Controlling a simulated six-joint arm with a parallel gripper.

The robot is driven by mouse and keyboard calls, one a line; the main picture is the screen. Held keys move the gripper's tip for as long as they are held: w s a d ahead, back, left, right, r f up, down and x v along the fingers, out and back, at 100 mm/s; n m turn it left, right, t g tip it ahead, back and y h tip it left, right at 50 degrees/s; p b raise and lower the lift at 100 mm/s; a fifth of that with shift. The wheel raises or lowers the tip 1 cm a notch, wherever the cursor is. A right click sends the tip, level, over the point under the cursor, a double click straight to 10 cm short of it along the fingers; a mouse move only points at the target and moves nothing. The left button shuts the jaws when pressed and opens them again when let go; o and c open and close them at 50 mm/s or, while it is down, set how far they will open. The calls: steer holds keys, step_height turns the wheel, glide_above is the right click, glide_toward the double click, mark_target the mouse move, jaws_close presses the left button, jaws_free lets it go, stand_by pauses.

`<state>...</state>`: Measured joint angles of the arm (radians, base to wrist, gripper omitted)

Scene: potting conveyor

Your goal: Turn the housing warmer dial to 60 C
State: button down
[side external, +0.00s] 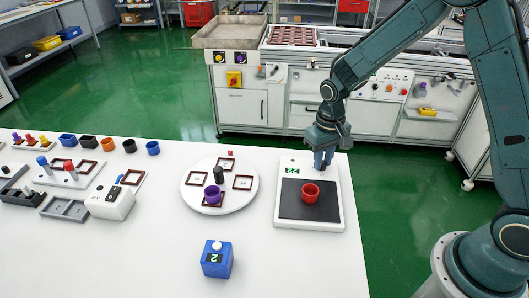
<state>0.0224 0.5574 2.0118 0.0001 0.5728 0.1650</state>
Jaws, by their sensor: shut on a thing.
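The housing warmer (283,217) is a white flat unit with a dark plate, at the right end of the white table. A red cup-shaped housing (311,193) stands upright on its plate. A small green display (292,171) sits on the warmer's back strip; its digits are too small to read surely. My gripper (322,167) points down at the right of that strip, beside the display. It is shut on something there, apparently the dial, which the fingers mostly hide. The dial's pointer and setting cannot be made out.
A round white turntable (245,202) with a purple cup (212,195) and several brown frames is left of the warmer. The table's front middle is clear.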

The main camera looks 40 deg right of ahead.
steer(key=m, duration=1.1)
steer(key=shift+m, duration=1.7)
steer(key=c, duration=1.3)
jaws_free()
steer(key=shift+o, duration=0.2)
steer(key=shift+r, duration=0.1)
step_height(320, 180, up, 14)
steer(key=shift+s, duration=0.1)
